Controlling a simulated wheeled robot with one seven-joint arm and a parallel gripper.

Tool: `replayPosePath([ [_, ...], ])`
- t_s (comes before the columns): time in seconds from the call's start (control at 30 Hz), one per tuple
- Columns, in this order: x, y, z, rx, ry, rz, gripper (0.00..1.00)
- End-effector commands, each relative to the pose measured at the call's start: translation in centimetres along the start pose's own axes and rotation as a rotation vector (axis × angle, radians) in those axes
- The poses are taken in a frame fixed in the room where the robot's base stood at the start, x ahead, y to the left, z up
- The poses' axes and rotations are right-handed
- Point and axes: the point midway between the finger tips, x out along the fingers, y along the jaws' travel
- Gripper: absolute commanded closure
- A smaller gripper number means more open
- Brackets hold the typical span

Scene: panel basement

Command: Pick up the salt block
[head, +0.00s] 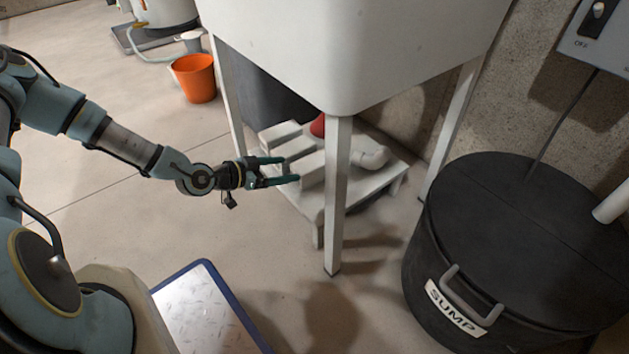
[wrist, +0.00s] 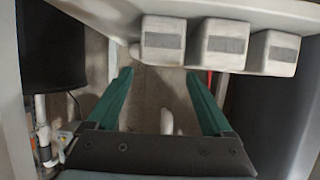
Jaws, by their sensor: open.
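Three pale, salt-like blocks sit in a row on a low white stand (head: 362,191) under the white tank. In the head view they are a far block (head: 280,134), a middle block (head: 296,149) and a near block (head: 313,169). My gripper (head: 290,169) is open and empty, its fingertips close to the near block's left end. In the wrist view the blocks show grey end patches; the leftmost block (wrist: 163,40) lies beyond the open green fingers (wrist: 159,73), roughly in line with the space between them. I cannot tell whether a finger touches it.
The white tank (head: 350,50) overhangs the stand, and its front leg (head: 337,220) rises just right of the near block. A red object (head: 318,126) and a white pipe elbow (head: 371,158) are behind the blocks. The black sump bin (head: 520,250) stands right; an orange bucket (head: 195,79) is back left.

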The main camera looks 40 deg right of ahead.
Motion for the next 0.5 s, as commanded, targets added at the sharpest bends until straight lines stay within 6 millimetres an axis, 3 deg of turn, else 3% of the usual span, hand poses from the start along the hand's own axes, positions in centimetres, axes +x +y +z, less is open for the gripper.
replayPosePath([
  [0.3, 4.7, 0.2, 0.2, 0.005, 0.015, 0.002, 0.15],
  [0.5, 6.1, 0.1, 0.1, 0.003, 0.013, 0.0, 0.15],
])
